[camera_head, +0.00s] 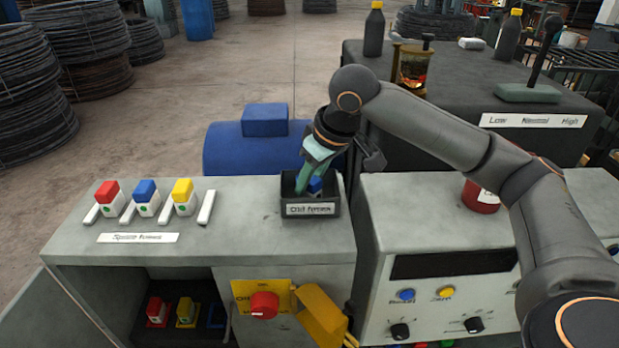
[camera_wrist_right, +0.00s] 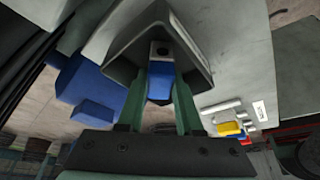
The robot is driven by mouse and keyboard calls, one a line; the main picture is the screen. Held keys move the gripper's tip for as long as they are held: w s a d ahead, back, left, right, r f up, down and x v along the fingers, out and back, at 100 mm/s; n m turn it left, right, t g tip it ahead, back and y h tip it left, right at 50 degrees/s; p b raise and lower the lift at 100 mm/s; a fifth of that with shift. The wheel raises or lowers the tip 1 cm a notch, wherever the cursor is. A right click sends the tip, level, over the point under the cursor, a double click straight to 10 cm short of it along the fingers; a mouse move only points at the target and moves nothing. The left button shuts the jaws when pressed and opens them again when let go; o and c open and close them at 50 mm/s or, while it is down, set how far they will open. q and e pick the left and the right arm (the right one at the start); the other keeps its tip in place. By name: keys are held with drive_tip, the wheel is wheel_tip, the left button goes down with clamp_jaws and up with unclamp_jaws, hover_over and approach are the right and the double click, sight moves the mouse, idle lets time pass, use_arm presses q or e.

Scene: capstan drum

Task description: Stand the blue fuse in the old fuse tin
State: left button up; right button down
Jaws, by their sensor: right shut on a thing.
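The old fuse tin (camera_head: 289,205) is a dark open box with a white label, near the right edge of the grey bench top. My right gripper (camera_head: 315,178) reaches down into it from above, its green fingers shut on the blue fuse (camera_head: 316,186). In the right wrist view the blue fuse (camera_wrist_right: 160,85) sits between the two fingers, inside the walls of the tin (camera_wrist_right: 197,72). The tin hides the fuse's lower end, and I cannot tell whether it touches the floor. My left gripper is not in view.
A red fuse (camera_head: 107,192), another blue fuse (camera_head: 146,191) and a yellow fuse (camera_head: 182,190) stand in a row on the bench's left. Below, an open compartment holds red and yellow fuses beside an empty blue-framed slot (camera_head: 215,315). A yellow cover (camera_head: 318,312) hangs open beside a red knob (camera_head: 264,304).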

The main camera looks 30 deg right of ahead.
drive_tip(key=c, duration=0.6)
unclamp_jaws()
drive_tip(key=shift+o, duration=0.2)
drive_tip(key=shift+r, duration=0.1)
drive_tip(key=v, duration=1.2)
drive_tip(key=shift+s, duration=0.1)
